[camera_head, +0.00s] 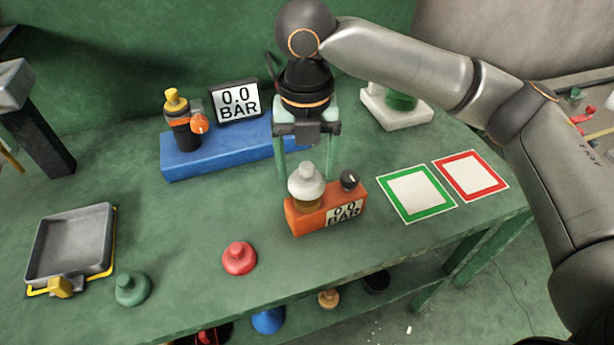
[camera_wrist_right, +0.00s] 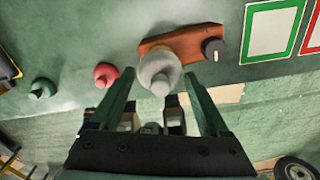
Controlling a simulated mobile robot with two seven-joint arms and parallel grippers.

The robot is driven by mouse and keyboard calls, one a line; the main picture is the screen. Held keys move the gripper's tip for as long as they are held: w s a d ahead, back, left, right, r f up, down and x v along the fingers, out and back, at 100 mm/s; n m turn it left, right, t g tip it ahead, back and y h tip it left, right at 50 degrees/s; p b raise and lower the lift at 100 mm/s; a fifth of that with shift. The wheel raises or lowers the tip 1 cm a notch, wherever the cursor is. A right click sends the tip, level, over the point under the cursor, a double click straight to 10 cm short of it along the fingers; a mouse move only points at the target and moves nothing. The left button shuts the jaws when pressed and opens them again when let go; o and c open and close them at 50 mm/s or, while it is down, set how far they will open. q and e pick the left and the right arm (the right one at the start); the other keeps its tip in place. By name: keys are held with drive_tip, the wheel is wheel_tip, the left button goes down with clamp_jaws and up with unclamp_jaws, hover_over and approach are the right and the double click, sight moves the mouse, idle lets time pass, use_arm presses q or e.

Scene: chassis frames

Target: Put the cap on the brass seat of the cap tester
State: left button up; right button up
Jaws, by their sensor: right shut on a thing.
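The grey-white cap (camera_head: 306,182) is upright over the brass seat (camera_head: 307,204) of the orange cap tester (camera_head: 327,210). A rim of brass shows below the cap; I cannot tell whether they touch. My right gripper (camera_head: 307,174) comes down from above, its two green fingers on either side of the cap, shut on it. In the right wrist view the cap (camera_wrist_right: 158,72) is between the fingertips, over the left end of the tester (camera_wrist_right: 184,43). The tester's display reads 0.0 BAR, with a black knob (camera_head: 349,180) behind it. My left gripper is not in view.
A red cap (camera_head: 239,258) and a green cap (camera_head: 132,289) stand at the front left, near a grey tray (camera_head: 72,242). A blue block (camera_head: 220,153) with a valve and display stands behind. Green-framed (camera_head: 414,192) and red-framed (camera_head: 470,175) squares lie right.

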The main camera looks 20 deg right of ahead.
sight(307, 183)
drive_tip(key=f, duration=0.3)
drive_tip(key=shift+w+d+f, duration=0.15)
drive_tip(key=shift+d+f, duration=0.05)
drive_tip(key=shift+f, duration=0.05)
drive_tip(key=shift+f, duration=0.1)
drive_tip(key=shift+f, duration=0.1)
drive_tip(key=shift+f, duration=0.4)
drive_tip(key=o, duration=1.3)
drive_tip(key=shift+c, duration=0.2)
